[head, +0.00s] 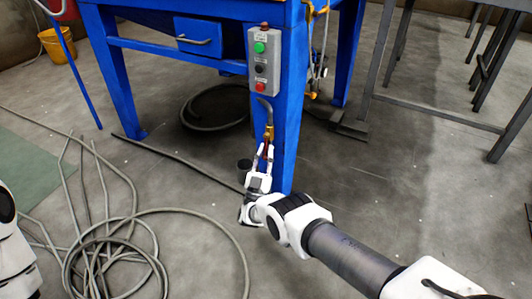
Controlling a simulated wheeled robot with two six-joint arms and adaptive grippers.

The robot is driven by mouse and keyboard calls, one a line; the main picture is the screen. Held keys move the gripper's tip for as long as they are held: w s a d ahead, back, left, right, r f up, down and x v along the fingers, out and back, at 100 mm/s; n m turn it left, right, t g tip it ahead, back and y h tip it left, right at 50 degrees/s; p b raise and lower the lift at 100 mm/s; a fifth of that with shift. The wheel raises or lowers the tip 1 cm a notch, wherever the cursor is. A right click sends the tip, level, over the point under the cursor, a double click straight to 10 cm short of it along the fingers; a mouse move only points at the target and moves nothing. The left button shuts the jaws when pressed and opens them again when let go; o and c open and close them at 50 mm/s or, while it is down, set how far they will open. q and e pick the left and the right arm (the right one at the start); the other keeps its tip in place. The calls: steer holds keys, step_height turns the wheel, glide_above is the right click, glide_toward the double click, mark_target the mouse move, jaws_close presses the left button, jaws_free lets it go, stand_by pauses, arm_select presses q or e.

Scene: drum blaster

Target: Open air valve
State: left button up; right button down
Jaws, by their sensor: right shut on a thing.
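The air valve (268,132) is a small brass-coloured fitting on the front of a blue machine leg, below a grey control box. A short grey curved pipe runs up from it. My right gripper (264,152) reaches up to the valve from below, with its fingers on either side of the valve's lower part, and is shut on it. The fingers partly hide that lower part, so the handle's exact angle is unclear. Part of my left arm shows at the left edge; its gripper is out of view.
The control box (264,62) has green, black and red buttons. The blue machine (185,55) has a drawer. Grey hose (105,255) lies in loose coils on the floor at lower left. A yellow bucket (60,46) stands at the upper left. Metal frames (435,115) stand at right.

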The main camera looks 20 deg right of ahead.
steer(key=c, duration=1.2)
jaws_free()
steer(key=shift+f, duration=0.25)
steer(key=shift+c, duration=0.2)
steer(key=shift+r, duration=0.1)
steer(key=v, duration=1.2)
